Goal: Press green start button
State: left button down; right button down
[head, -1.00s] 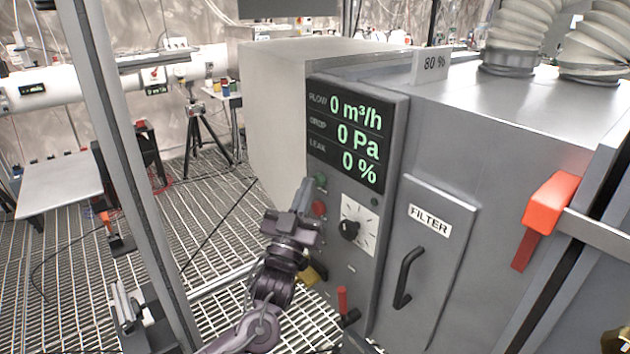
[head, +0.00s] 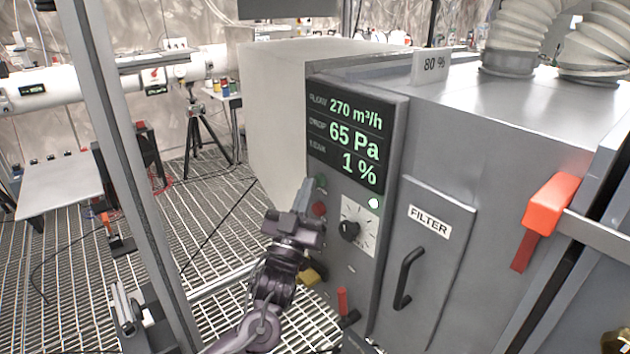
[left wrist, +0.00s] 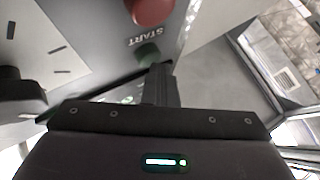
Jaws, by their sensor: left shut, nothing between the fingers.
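The green start button (head: 321,181) is on the front panel of the grey machine, just above a red button (head: 319,208). My left gripper (head: 305,188) is shut and empty, with its fingertips at or very close to the green button; I cannot tell whether they touch. In the left wrist view the green button (left wrist: 148,52) sits beside the word START, partly behind the finger tips (left wrist: 160,80). The display (head: 345,134) reads 270 m³/h, 65 Pa and 1 %. My right gripper is not in view.
A black dial (head: 349,230) and a FILTER door (head: 432,255) with a black handle are right of the buttons. A red-orange latch (head: 550,204) sticks out further right. A grey upright post (head: 122,150) stands left of my arm.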

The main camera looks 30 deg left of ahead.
pick_arm(q)
jog(key=s+a+p, duration=0.1)
jog(key=s+a, duration=0.1)
jog(key=s, duration=0.3)
jog(key=shift+s+p, duration=0.3)
jog(key=shift+p, duration=0.05)
jog(key=shift+a, duration=0.1)
dwell(0.7)
